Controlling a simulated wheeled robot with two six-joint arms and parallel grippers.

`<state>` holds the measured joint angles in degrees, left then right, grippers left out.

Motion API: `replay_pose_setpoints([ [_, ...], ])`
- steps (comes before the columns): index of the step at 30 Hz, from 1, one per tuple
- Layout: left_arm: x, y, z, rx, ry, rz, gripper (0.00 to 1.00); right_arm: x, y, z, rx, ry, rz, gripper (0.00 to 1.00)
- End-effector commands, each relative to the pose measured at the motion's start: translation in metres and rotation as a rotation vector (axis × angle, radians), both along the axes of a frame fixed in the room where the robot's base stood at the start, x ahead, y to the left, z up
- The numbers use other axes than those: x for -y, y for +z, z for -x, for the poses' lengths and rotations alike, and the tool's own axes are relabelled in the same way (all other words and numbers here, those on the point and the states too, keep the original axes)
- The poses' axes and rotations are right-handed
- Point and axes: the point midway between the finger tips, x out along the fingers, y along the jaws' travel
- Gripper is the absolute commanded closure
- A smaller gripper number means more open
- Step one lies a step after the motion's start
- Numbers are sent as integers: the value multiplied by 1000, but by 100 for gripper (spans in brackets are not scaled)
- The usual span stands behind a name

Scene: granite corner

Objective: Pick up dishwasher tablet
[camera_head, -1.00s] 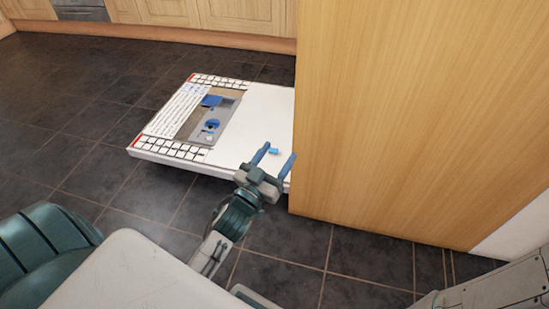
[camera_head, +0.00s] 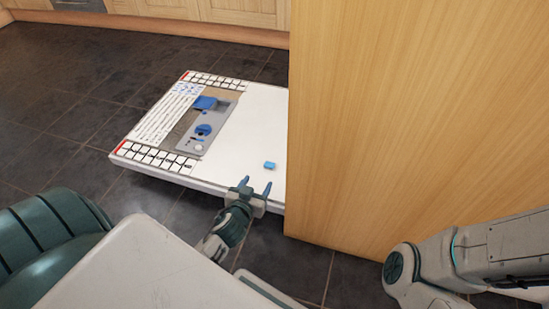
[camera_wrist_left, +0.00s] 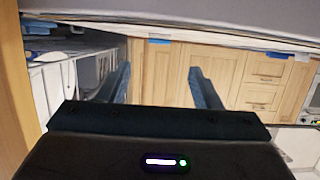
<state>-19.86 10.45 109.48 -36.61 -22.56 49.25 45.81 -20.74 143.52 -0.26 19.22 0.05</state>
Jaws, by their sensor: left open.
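The dishwasher tablet (camera_head: 270,165) is a small light-blue block lying on the white open dishwasher door (camera_head: 262,122), right of the dispenser. My left gripper (camera_head: 256,184) is open and empty at the door's near edge. Its two blue fingers are apart and point toward the tablet, which lies just beyond the tips. The left wrist view appears upside down, with the door along the top. There the tablet (camera_wrist_left: 159,41) shows as a blue patch between the lines of my left fingers (camera_wrist_left: 160,80). My right gripper is out of view.
The grey dispenser (camera_head: 211,125) with blue parts sits left on the door. A tall wooden panel (camera_head: 400,120) stands close on the right. Wooden cabinets (camera_head: 220,12) stand far back; dark tiled floor lies open on the left.

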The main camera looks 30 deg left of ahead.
Motion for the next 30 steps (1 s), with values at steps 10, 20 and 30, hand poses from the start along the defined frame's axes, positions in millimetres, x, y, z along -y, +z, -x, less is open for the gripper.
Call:
replay_pose_setpoints([
  [10, -11, -17, -45, 1, 2, -1, 42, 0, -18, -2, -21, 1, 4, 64],
  [20, -16, -29, -73, 2, 1, -1, 42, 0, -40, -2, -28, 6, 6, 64],
  [30, -22, -34, -100, -1, 0, -2, 42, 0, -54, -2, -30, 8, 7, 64],
])
